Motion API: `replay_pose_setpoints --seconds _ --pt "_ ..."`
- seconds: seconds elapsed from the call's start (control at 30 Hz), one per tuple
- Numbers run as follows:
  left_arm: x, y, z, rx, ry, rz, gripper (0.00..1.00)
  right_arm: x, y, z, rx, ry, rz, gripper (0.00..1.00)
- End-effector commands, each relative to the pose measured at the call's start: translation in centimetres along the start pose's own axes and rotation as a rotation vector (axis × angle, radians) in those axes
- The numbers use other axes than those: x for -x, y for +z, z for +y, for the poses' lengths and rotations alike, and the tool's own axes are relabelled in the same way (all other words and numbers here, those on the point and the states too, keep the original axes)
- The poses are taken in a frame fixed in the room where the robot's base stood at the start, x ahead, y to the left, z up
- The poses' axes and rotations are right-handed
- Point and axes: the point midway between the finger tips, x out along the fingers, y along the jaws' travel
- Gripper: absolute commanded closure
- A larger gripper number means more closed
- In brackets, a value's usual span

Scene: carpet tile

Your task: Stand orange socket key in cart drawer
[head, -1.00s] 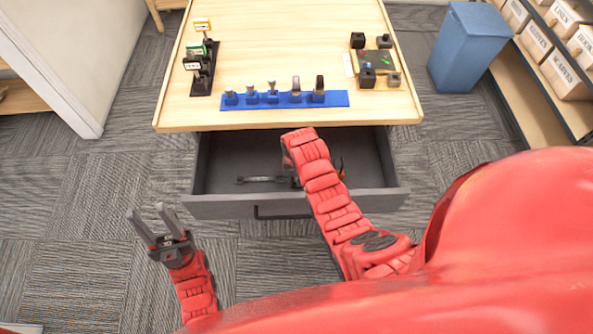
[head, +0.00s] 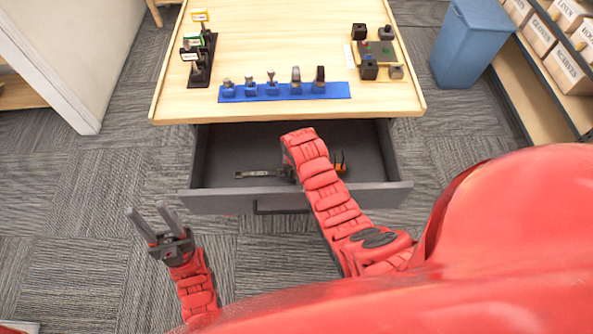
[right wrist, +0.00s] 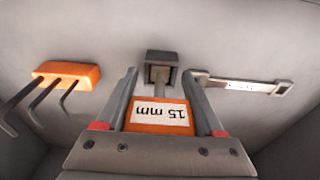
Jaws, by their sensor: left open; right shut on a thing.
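The orange socket key (right wrist: 158,118) has a white "15 mm" label, upside down in the right wrist view. My right gripper (right wrist: 159,73) is shut on it inside the open grey cart drawer (head: 232,150). Its grey shank points at a dark square block (right wrist: 161,60) with an opening, on the drawer floor. I cannot tell how deep the shank sits in it. In the head view my right arm hides the key and the gripper's fingers. My left gripper (head: 152,220) is open and empty, over the carpet left of the drawer.
An orange hex-key holder (right wrist: 67,74) lies left in the drawer, and a grey wrench (right wrist: 240,85) right, in the right wrist view. On the wooden cart top (head: 285,55) stand a blue socket rack (head: 285,92), black label stands (head: 200,65) and a small block set (head: 376,52).

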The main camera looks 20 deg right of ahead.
Motion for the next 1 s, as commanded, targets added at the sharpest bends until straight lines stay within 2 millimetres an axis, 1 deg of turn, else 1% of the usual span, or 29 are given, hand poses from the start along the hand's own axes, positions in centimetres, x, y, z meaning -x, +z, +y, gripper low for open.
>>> replay_pose_setpoints --seconds 0.07,0.1,0.23,0.53,0.67,0.83,1.0 --pt "0.0 0.0 0.0 0.000 0.000 0.000 0.55 0.0 0.0 0.0 0.000 0.000 0.001 1.00" --pt "0.0 0.0 0.0 0.000 0.000 0.000 0.55 0.0 0.0 0.0 0.000 0.000 0.001 0.23" --pt "0.0 0.0 0.0 0.000 0.000 0.000 0.55 0.0 0.0 0.0 0.000 0.000 0.000 0.00" --pt "0.1 0.0 0.0 0.000 0.000 0.000 0.55 0.1 0.0 0.0 0.000 0.000 0.000 0.00" --pt "0.4 0.1 0.0 0.000 0.000 0.000 0.55 0.7 0.0 0.0 0.000 0.001 -0.002 0.00" --pt "1.1 0.2 0.1 0.000 0.000 0.000 0.55 2.8 0.1 0.0 0.000 -0.001 0.002 0.00" --pt "2.0 0.3 0.1 0.000 0.000 0.000 0.55 5.8 0.0 0.0 -0.001 -0.001 0.004 0.00"
